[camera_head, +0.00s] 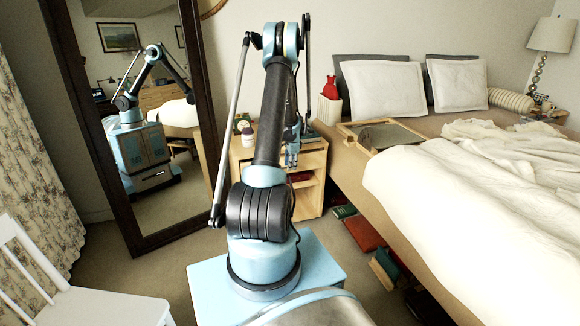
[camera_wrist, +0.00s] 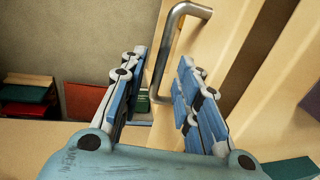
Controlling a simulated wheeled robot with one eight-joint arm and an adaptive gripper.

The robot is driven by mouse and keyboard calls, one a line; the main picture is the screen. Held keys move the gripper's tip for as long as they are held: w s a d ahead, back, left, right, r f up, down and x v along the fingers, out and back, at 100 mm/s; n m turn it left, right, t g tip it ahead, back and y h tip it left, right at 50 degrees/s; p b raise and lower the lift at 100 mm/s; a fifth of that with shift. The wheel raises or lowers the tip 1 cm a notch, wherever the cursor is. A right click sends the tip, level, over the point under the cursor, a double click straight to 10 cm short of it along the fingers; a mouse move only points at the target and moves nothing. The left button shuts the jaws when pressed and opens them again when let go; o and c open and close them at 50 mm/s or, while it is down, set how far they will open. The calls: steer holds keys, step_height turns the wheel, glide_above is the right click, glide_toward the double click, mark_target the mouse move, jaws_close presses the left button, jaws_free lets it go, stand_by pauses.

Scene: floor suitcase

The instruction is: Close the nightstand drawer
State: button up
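The wooden nightstand (camera_head: 311,200) stands beyond my arm, between the mirror and the bed. My arm hides much of its front. In the wrist view, a pale wooden front (camera_wrist: 222,45) carries a curved metal handle (camera_wrist: 168,50). A dark strip runs beside this front; I cannot tell how far the drawer stands out. My gripper (camera_wrist: 161,72) is open, its fingers on either side of the handle's lower end. Contact with the handle is not clear. In the head view my gripper (camera_head: 291,152) is small, at the nightstand's upper front.
A bed (camera_head: 350,176) stands close on the right, with books (camera_head: 362,234) on the floor under its edge. A tall mirror (camera_head: 70,75) leans at the left. A white chair (camera_head: 90,305) is at the lower left. A jar (camera_head: 248,138) stands on the nightstand.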

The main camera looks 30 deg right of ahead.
jaws_close()
steer(key=shift+w, duration=0.1)
steer(key=shift+w+d, duration=0.15)
steer(key=shift+w, duration=1)
steer(key=shift+w+d, duration=0.1)
steer(key=shift+w, duration=1)
jaws_free()
